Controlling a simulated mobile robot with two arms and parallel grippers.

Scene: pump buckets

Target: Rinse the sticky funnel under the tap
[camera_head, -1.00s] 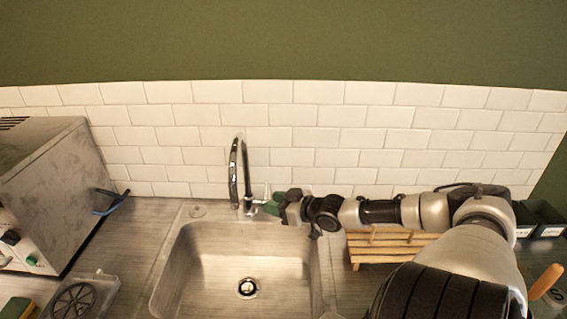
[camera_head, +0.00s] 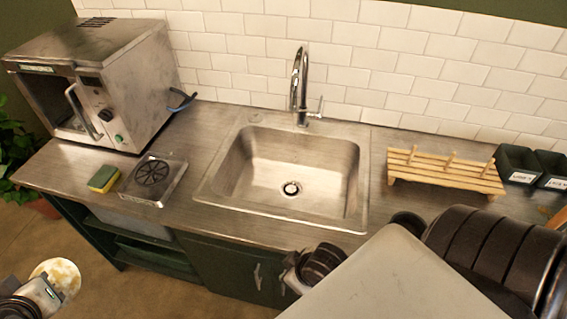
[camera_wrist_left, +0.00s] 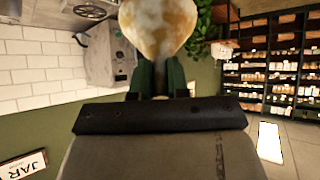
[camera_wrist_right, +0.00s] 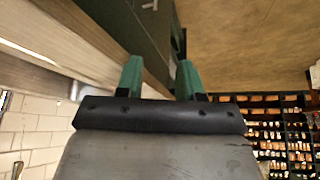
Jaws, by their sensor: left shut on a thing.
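The funnel (camera_head: 62,272), pale with yellow-brown sticky patches, is at the lower left of the head view, in front of the counter. My left gripper is shut on its narrow end; in the left wrist view the green fingers (camera_wrist_left: 159,78) close around the stem below the stained cone (camera_wrist_left: 158,25). The chrome tap (camera_head: 300,82) stands behind the sink (camera_head: 232,190), its lever on the right side; no water stream shows. My right gripper (camera_wrist_right: 158,75) is open and empty in front of the counter; its fingers are not clear in the head view.
Left of the sink are a steel oven-like machine (camera_head: 95,75), a fan-like plate (camera_head: 153,175) and a yellow-green sponge (camera_head: 103,178). A wooden rack (camera_head: 445,170) and dark bins (camera_head: 518,162) stand to the right. The sink basin is empty.

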